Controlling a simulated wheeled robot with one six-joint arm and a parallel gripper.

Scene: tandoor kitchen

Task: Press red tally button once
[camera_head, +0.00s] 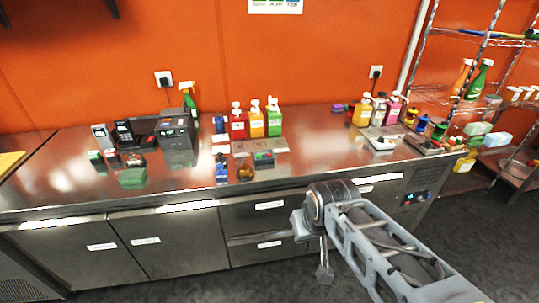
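I cannot tell for certain which item is the red tally button. A small white device with a dark or reddish spot (382,143) lies on a mat at the right part of the steel counter (330,142). Several small dark and red items (134,160) sit at the left part of the counter. My gripper (324,271) hangs in front of the counter's drawers, below the counter top and pointing down, apart from everything on it. Its fingers are too small to show whether they are open or shut.
A black machine (176,134) stands on the left of the counter. Red, yellow and green pump bottles (256,122) stand in the middle, with more pump bottles (379,109) at right. A wire shelf (455,95) stands beyond the right end. Bare steel lies between the groups.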

